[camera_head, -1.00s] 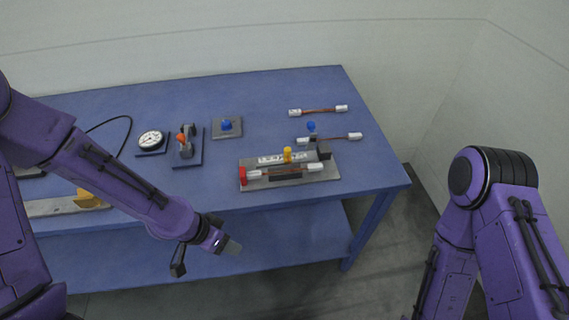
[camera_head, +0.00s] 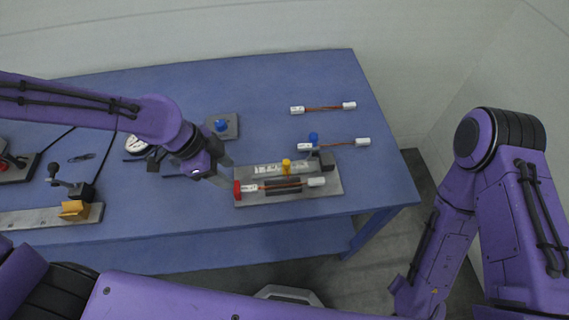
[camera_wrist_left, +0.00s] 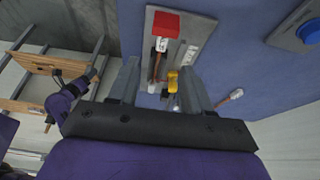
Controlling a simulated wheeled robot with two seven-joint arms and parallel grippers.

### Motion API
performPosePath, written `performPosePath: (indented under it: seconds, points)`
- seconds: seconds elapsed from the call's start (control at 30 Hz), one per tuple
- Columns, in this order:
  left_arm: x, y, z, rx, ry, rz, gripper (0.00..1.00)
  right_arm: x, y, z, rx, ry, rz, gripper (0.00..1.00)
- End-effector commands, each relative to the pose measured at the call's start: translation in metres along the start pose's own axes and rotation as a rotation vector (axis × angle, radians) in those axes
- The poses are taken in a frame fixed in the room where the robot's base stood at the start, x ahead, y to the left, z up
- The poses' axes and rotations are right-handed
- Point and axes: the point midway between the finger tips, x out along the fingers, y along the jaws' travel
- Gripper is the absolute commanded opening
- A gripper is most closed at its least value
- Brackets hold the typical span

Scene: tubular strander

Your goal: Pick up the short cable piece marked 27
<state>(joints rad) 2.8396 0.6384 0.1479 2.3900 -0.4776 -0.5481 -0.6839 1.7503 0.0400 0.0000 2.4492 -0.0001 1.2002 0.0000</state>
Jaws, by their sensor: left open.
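Three short copper cable pieces with white end sleeves are in the head view. One cable piece (camera_head: 285,185) lies in a grey fixture (camera_head: 330,188) with a red block (camera_head: 237,190) at its left end. A second (camera_head: 350,143) lies behind the fixture, and a third (camera_head: 325,108) farther back. I cannot read which is marked 27. My left gripper (camera_head: 224,172) is open and empty, above the fixture's left end. In the left wrist view the fixture's cable piece (camera_wrist_left: 161,45) shows between and beyond the open fingers (camera_wrist_left: 160,88). My right gripper is out of view.
A blue button box (camera_head: 222,126) is behind my left wrist. A gauge (camera_head: 134,145) and a rail with an orange block (camera_head: 75,210) are left. The blue table (camera_head: 270,80) is clear at the back.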

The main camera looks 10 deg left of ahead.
Motion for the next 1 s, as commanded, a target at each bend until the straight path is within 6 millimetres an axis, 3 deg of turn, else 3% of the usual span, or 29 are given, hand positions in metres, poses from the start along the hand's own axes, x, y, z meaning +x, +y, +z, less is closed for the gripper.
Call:
performPosePath:
  seconds: [0.37, 0.7, 0.97, 1.0]
  points:
    - [0.05, 0.001, 0.005, -0.014, -0.003, -0.004, 0.49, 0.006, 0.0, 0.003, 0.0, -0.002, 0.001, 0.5]
    - [0.099, -0.004, -0.007, -0.013, -0.004, -0.003, 0.49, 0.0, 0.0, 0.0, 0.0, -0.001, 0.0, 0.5]
    - [0.104, -0.004, -0.008, -0.011, 0.0, -0.005, 0.49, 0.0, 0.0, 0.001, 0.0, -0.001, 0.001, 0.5]
    - [0.104, -0.004, -0.008, -0.011, 0.0, -0.005, 0.39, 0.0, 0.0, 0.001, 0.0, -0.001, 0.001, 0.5]
